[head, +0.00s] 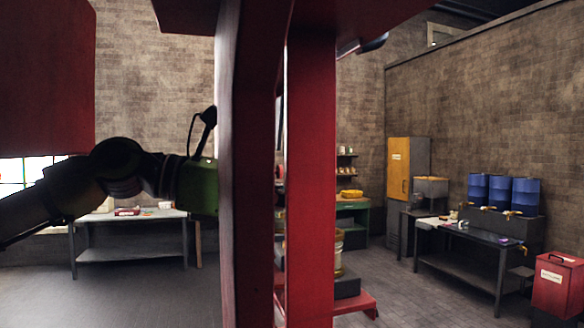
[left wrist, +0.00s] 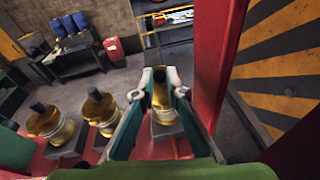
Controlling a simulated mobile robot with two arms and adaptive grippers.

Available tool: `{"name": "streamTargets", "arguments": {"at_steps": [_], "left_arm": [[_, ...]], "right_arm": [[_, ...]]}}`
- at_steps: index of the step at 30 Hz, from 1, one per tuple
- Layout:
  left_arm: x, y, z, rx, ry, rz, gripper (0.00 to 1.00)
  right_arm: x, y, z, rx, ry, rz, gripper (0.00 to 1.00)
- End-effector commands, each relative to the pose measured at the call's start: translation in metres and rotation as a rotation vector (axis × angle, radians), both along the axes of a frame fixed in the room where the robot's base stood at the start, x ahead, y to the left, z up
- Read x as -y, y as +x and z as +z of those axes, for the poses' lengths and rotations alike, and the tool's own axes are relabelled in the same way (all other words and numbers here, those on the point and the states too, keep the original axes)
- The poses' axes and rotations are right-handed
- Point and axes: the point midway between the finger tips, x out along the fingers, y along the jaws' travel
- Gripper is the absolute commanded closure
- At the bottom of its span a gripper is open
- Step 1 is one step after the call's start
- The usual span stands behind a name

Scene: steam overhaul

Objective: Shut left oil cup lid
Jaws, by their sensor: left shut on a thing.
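In the left wrist view, my left gripper (left wrist: 160,94) is shut on the top part of a brass oil cup (left wrist: 163,114), one finger on each side. A dark piece (left wrist: 159,76) stands up at the top of this cup. I cannot tell whether it is the lid or how far it is open. Two more brass oil cups, a near one (left wrist: 99,112) and a farther one (left wrist: 45,122), stand to the left with dark tops. In the head view my left arm passes behind a red post, and its gripper is hidden. My right gripper is not in view.
Red posts (head: 310,180) stand close in front and block much of the head view. A bench (head: 480,246), blue drums (head: 500,192) and a red bin (head: 558,285) are at the right. A striped black and yellow panel (left wrist: 280,65) is beside the gripper.

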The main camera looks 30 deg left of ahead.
Motion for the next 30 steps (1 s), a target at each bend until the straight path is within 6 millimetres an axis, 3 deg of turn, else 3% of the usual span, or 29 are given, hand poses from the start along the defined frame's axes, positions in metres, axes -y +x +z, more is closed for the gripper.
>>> {"name": "streamTargets", "arguments": {"at_steps": [1, 7, 18, 30], "left_arm": [[0.001, 0.003, 0.01, -0.038, 0.034, 0.003, 1.0], [0.008, 0.011, 0.005, -0.181, 0.159, 0.004, 1.0], [0.019, 0.023, -0.005, -0.422, 0.363, 0.003, 1.0], [0.025, 0.029, -0.012, -0.57, 0.489, 0.0, 1.0]], "right_arm": [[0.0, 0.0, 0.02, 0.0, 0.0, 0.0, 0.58], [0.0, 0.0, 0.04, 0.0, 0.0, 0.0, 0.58], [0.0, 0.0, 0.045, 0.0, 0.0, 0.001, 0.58], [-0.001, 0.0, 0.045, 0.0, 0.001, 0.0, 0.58]]}}
